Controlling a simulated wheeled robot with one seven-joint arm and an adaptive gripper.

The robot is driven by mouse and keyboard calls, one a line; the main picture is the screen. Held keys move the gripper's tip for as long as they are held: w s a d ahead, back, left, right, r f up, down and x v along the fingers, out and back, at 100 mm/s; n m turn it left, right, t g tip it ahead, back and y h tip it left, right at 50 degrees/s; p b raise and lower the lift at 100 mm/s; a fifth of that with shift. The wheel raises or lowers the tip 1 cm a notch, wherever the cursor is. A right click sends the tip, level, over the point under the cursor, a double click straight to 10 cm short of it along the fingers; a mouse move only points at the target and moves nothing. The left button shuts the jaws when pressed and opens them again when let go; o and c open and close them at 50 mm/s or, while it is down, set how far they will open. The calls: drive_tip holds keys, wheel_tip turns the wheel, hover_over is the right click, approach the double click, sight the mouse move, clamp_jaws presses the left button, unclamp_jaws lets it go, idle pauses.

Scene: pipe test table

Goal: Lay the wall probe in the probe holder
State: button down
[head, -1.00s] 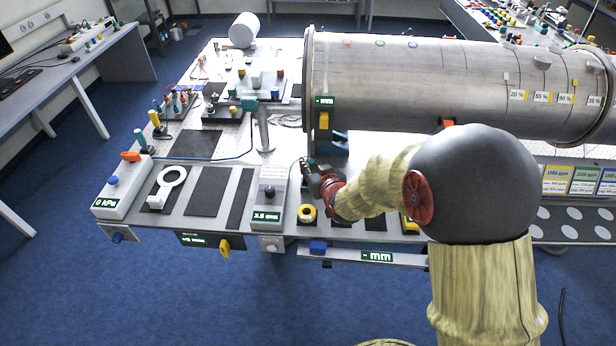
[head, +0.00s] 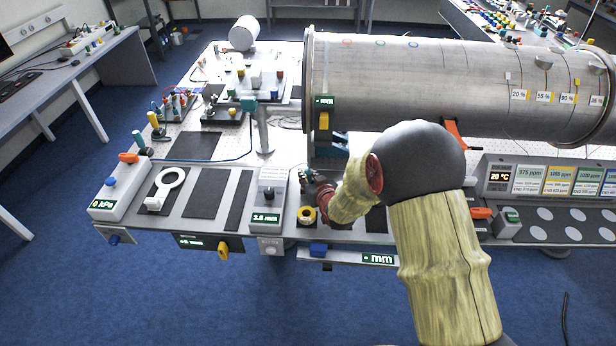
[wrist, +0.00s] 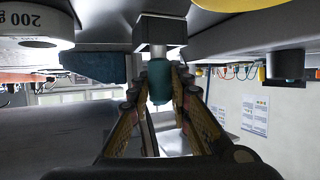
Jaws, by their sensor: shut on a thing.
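My gripper (head: 312,182) is low over the front part of the table, just right of the grey gauge box (head: 268,196) reading 3.6 mm. In the wrist view, its two fingers (wrist: 159,84) are shut on a teal cylinder (wrist: 159,74), which I take to be the wall probe. A pale stem joins the cylinder to a dark square block (wrist: 158,32). I cannot tell whether that block is part of the probe or of something it touches. In the head view the probe is small and partly hidden by my gripper. I cannot make out the probe holder for certain.
A large metal pipe (head: 430,80) lies behind my arm. Dark pads (head: 205,192) and a white ring-shaped tool (head: 166,188) are to the left. A 200 g weight (wrist: 36,22) shows in the wrist view.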

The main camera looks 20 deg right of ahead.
drive_tip(key=shift+f, duration=0.1)
drive_tip(key=shift+f, duration=0.15)
drive_tip(key=c, duration=1.7)
unclamp_jaws()
drive_tip(key=shift+c, duration=0.2)
drive_tip(key=shift+o, duration=0.5)
drive_tip(key=shift+r, duration=0.2)
